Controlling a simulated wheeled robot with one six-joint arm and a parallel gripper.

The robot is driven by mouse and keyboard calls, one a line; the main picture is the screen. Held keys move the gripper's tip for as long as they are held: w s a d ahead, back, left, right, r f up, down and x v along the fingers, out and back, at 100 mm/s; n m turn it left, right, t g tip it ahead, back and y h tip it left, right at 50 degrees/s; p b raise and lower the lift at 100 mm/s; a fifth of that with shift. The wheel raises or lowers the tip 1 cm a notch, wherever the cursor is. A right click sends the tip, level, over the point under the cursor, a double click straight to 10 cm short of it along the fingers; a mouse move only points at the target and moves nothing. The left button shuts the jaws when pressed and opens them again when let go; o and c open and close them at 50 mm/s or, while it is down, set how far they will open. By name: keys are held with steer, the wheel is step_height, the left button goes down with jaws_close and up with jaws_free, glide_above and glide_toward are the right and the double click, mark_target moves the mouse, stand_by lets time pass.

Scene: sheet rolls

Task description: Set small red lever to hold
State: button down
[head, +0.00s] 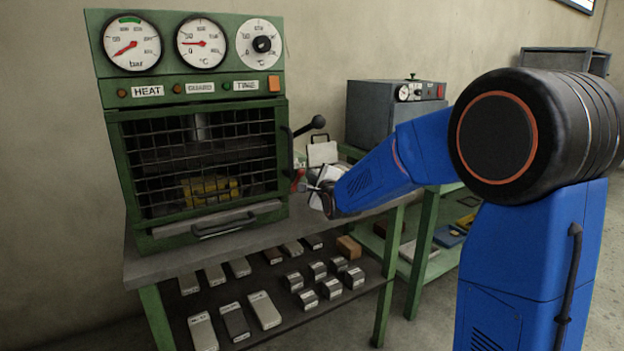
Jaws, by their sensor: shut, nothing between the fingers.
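A green press machine (127,170) with a barred front guard stands on the bench. A small red lever (298,180) shows at the machine's right side, low down and partly hidden. My blue arm reaches in from the right. My gripper (308,187) is shut and empty, with its fingertips close beside the red lever. I cannot tell whether they touch it. The lever's markings, including any hold position, are too small to read from here.
A black-knobbed lever (318,122) sticks out above the gripper on the machine's right side. A white card or tag (322,152) is just behind it. A grey box unit (372,113) stands further back. Several metal blocks lie on the lower shelf (285,325).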

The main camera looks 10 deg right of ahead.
steer(key=n, duration=0.1)
steer(key=a+r+n, duration=0.1)
steer(key=n, duration=0.1)
steer(key=shift+s+a+r+t, duration=0.15)
steer(key=shift+s+a+t, duration=0.1)
steer(key=shift+a+t, duration=0.15)
steer(key=n, duration=0.1)
steer(key=a+n, duration=0.1)
steer(key=n, duration=0.1)
steer(key=shift+s+a+r+n+t, duration=0.3)
steer(key=shift+a+t, duration=0.1)
steer(key=shift+s+a+n, duration=0.1)
steer(key=shift+a+n, duration=0.1)
steer(key=shift+n, duration=0.1)
steer(key=shift+s+a, duration=0.15)
steer(key=shift+a, duration=0.5)
steer(key=shift+s, duration=0.1)
